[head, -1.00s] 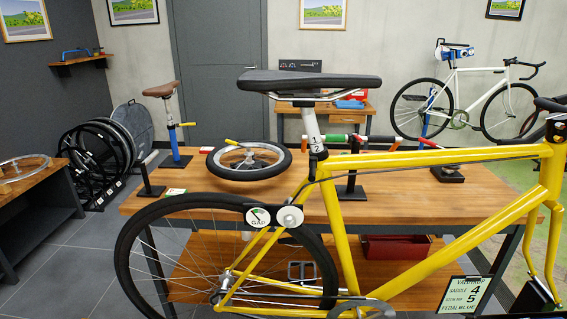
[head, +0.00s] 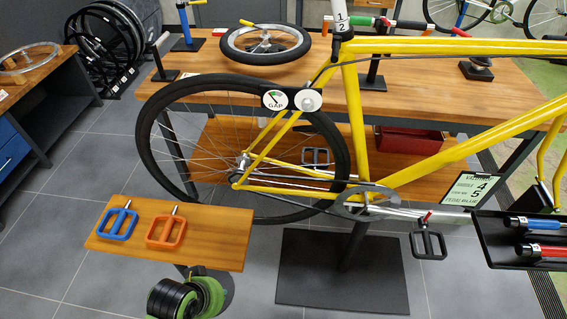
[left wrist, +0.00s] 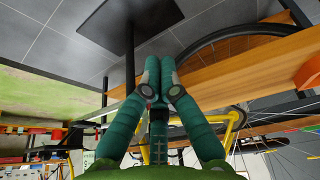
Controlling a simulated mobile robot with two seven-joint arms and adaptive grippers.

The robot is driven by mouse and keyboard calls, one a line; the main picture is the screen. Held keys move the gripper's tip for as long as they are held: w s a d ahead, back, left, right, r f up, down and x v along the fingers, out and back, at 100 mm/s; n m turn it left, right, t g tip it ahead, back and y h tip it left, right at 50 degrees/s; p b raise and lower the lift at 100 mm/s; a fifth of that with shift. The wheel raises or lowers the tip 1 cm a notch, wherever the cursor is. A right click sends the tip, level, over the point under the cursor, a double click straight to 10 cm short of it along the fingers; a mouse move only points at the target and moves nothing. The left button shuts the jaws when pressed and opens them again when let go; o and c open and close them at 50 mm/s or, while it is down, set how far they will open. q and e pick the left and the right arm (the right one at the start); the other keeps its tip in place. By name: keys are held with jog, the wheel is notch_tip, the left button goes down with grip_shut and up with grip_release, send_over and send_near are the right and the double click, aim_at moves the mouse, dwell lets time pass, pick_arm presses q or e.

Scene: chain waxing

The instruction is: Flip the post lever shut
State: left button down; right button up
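The yellow bike (head: 352,110) hangs on a stand in the middle of the head view. Its seat post (head: 341,22), labelled 1 and 2, shows at the top edge; the saddle is out of view. The dark post clamp (head: 342,37) sits below the label; I cannot make out the lever or whether it is open. My right gripper is not in view.
A small shelf (head: 205,255) with blue (head: 118,222) and orange (head: 166,231) pedals stands at front left. A black tray (head: 495,245) with blue and red tools is at right. A workbench (head: 225,80) with a wheel is behind the bike. Grey floor is clear at left.

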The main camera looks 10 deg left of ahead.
pick_arm(q)
jog(key=w+d+r+n+t+h, duration=0.2)
jog(key=w+d+r+h, duration=0.3)
jog(key=r, duration=0.4)
jog(key=w+d+r+n+t+h, duration=0.2)
jog(key=w+d+r+t+h, duration=0.15)
jog(key=w+r, duration=0.5)
jog(key=w+a+r+n+t+h, duration=0.1)
jog(key=w+r+n+t+h, duration=0.1)
jog(key=r, duration=0.8)
jog(key=w+a+r+n+t+h, duration=0.1)
jog(key=w+r+n+h, duration=0.3)
jog(key=r, duration=0.7)
jog(key=w+n+t, duration=0.1)
jog(key=w+n, duration=0.1)
jog(key=n, duration=0.1)
jog(key=shift+w, duration=0.4)
jog(key=shift+t, duration=0.25)
jog(key=p, duration=0.7)
send_near(336, 50)
jog(key=w+d, duration=0.3)
jog(key=w, duration=0.2)
jog(key=shift+w+d, duration=0.15)
jog(key=shift+d, duration=0.15)
